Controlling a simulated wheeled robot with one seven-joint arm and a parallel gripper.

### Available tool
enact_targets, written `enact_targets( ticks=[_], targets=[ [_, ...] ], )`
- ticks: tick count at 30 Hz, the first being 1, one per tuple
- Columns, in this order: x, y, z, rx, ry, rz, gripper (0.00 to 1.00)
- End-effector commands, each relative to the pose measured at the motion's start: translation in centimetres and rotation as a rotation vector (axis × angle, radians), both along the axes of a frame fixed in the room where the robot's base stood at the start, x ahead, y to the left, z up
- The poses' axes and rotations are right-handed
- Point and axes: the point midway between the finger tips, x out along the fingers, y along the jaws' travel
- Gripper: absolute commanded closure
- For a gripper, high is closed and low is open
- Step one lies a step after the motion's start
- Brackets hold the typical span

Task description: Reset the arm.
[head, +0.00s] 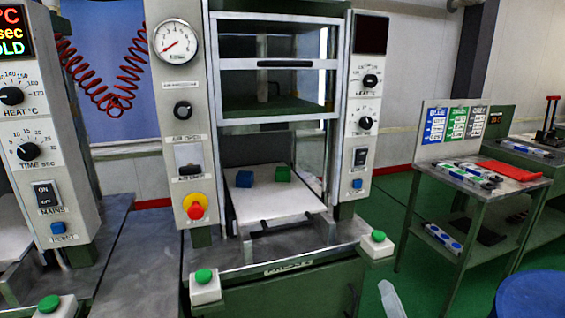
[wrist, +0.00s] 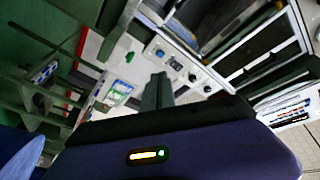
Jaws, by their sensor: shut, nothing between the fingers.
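My gripper (wrist: 158,88) shows in the wrist view, its dark fingers together and empty, above a dark blue housing with a small lit strip. In the wrist view it points toward the machine fronts and hangs clear of them. The gripper cannot be made out in the head view. A blue cube (head: 244,179) and a green cube (head: 283,174) lie apart on the pale plate (head: 275,207) of the middle press.
The press (head: 180,110) has a gauge, knobs and green buttons (head: 205,276) at its front corners. Another machine (head: 60,130) stands left. A side table (head: 520,195) at right holds several tube-like items and a red cloth (head: 510,171). A blue round object (head: 535,295) is at lower right. Green floor (head: 395,250) shows between press and table.

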Motion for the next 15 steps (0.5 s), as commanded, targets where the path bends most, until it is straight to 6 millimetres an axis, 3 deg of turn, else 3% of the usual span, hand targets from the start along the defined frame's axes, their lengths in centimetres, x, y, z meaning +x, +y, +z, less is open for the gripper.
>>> enact_targets(
  ticks=[1, 7, 15],
  targets=[
    [-2.4, -0.2, -0.6, -0.054, 0.008, -0.017, 1.0],
    [-10.7, -0.4, -1.6, -0.263, 0.019, -0.067, 1.0],
    [-21.5, 0.2, -1.2, -0.494, 0.061, -0.088, 1.0]
  ],
)
